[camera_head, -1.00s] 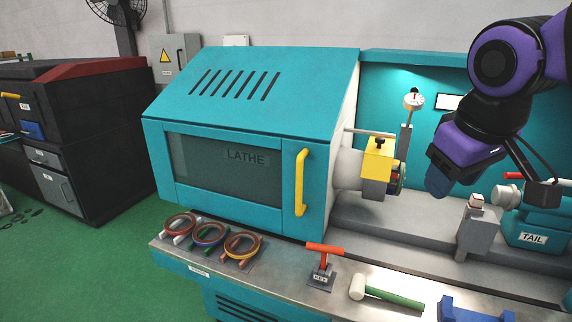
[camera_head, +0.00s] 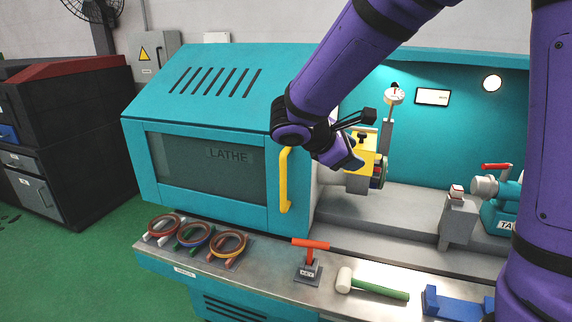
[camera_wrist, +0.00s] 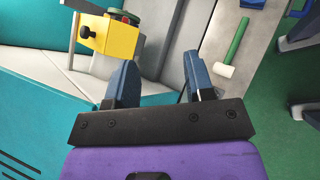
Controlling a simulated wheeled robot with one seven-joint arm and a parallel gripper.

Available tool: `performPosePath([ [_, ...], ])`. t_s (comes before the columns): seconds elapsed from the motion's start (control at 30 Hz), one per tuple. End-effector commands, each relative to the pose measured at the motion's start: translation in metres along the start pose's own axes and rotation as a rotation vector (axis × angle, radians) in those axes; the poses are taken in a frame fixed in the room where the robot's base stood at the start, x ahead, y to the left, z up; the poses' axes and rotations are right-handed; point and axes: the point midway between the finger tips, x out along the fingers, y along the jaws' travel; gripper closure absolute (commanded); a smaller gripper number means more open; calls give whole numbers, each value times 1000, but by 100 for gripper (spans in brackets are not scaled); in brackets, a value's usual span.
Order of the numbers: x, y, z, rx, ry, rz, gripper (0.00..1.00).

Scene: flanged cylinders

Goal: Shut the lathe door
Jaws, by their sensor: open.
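The teal lathe door (camera_head: 215,165) has a dark window marked LATHE and a vertical yellow handle (camera_head: 284,180) near its right edge. It stands at the left, and the chuck area to its right is open to view. My gripper (camera_head: 347,155) is right of the handle, in front of the yellow block at the chuck, and apart from the handle. In the wrist view its two blue fingers (camera_wrist: 160,80) are spread with nothing between them. The handle does not show clearly in the wrist view.
The yellow block (camera_wrist: 113,38) on the chuck is close to my fingers. The front ledge holds several coloured rings (camera_head: 195,237), a red-handled key (camera_head: 309,258), a green-handled hammer (camera_head: 372,287) and a blue bracket (camera_head: 455,303). The tailstock (camera_head: 500,200) stands at the right.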

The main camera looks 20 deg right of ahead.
Motion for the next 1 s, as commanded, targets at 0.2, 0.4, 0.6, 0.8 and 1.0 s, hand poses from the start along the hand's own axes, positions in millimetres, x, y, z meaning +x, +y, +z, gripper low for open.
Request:
performPosePath([
  [0.2, -8, 28, -63, -239, -129, 188, 52],
  [0.4, -22, 46, -127, -439, -243, 377, 52],
  [0.6, -39, 51, -189, -600, -343, 554, 52],
  [0.8, -49, 50, -222, -677, -394, 652, 52],
  [1.0, -44, 57, -226, -689, -402, 667, 52],
])
